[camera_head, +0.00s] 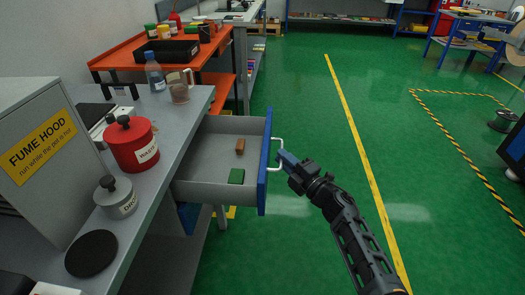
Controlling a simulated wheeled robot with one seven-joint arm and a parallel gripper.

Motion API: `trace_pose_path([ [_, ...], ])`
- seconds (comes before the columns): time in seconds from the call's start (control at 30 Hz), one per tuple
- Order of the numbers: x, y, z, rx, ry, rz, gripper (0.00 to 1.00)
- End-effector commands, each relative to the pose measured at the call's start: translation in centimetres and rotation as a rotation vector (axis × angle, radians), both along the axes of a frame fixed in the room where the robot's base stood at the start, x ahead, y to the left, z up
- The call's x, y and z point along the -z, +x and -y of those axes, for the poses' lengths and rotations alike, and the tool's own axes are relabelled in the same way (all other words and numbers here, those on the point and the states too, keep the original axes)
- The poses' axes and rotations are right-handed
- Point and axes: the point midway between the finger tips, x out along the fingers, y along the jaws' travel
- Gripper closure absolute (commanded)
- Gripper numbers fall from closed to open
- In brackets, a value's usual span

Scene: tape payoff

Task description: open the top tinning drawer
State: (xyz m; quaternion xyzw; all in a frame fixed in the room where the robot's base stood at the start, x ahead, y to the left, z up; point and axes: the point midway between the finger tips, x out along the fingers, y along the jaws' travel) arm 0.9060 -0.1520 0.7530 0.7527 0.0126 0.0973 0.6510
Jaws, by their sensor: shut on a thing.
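The top drawer (213,190) of the grey bench stands pulled well out, with its inside showing. It has a blue front (264,170) and a white bar handle (282,146) on the outer face. My gripper (283,158) is shut on the handle from the right. The fingertips partly hide the middle of the handle. A brown block (240,146) and a green block (236,176) lie in the drawer.
On the bench top (182,135) are a red pot (130,150), a grey lidded pot (122,205), a bottle (155,72) and a jug (179,92). A fume hood (40,165) stands at the left. The green floor (310,90) right of the drawer is clear.

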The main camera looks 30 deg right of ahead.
Motion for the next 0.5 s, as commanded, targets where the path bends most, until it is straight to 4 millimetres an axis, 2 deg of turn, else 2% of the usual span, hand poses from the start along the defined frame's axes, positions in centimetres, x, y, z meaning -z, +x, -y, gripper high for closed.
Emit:
trace_pose_path([
  [0.2, 0.0, -1.8, 2.3, 0.001, 0.000, -0.002, 1.00],
  [0.5, 0.1, -2.4, 3.2, -0.001, 0.000, -0.002, 1.00],
])
